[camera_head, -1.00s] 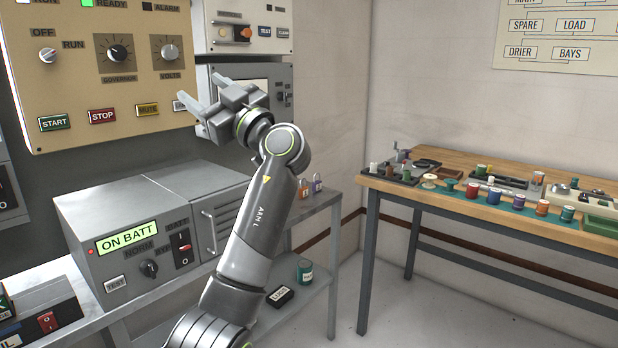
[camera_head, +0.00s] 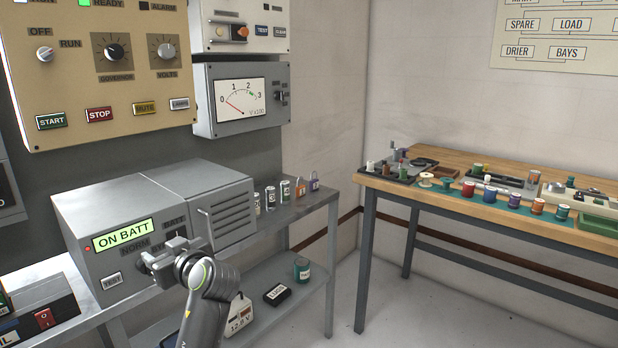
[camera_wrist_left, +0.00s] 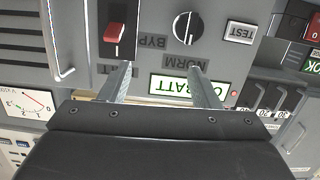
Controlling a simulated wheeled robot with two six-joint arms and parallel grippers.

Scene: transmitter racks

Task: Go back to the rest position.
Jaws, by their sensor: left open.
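My left gripper (camera_head: 172,256) is low in the head view, in front of the grey battery unit (camera_head: 90,211) with the lit "ON BATT" display (camera_head: 124,235). Its two fingers (camera_wrist_left: 155,85) are spread apart in the left wrist view, with nothing between them. Beyond them the left wrist view shows the unit's red rocker switch (camera_wrist_left: 117,33), black knob (camera_wrist_left: 188,27) and "TEST" button (camera_wrist_left: 241,32). In the head view the gripper hides part of the unit's front. I cannot tell if the fingers touch it. My right gripper is in neither view.
Above hang the cream generator panel (camera_head: 80,100) and a meter box (camera_head: 205,120). Several cans and padlocks (camera_head: 284,191) stand on the shelf's right end. A wooden bench (camera_head: 450,158) with spools and trays is at the right. Floor between shelf and bench is clear.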

